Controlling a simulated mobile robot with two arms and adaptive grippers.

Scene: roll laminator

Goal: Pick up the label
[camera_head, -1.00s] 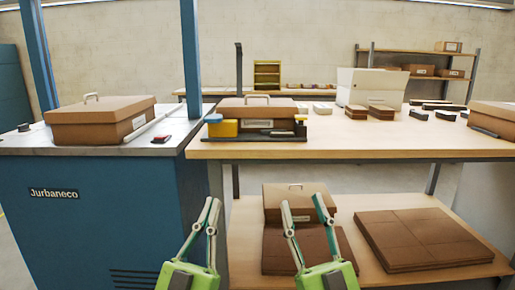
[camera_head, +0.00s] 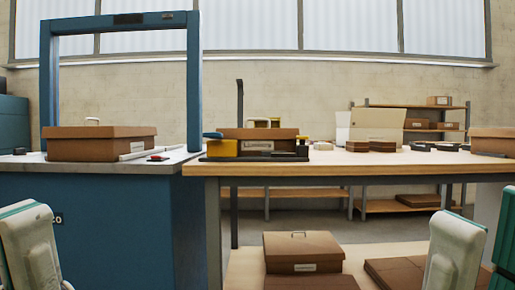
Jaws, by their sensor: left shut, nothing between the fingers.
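A white label (camera_head: 257,146) shows on the front of the brown box (camera_head: 230,134) in the middle of the scene. Another white label (camera_head: 305,267) is on the brown box (camera_head: 303,245) on the lower shelf. I cannot tell which label the task means.
A blue cabinet (camera_head: 120,228) with a tall blue frame (camera_head: 193,80) stands at left, with a brown box (camera_head: 100,142) on top. A wooden workbench (camera_head: 400,166) runs rightward, holding boxes and small dark items. The lower shelf (camera_head: 243,270) also holds flat brown cardboard (camera_head: 385,272).

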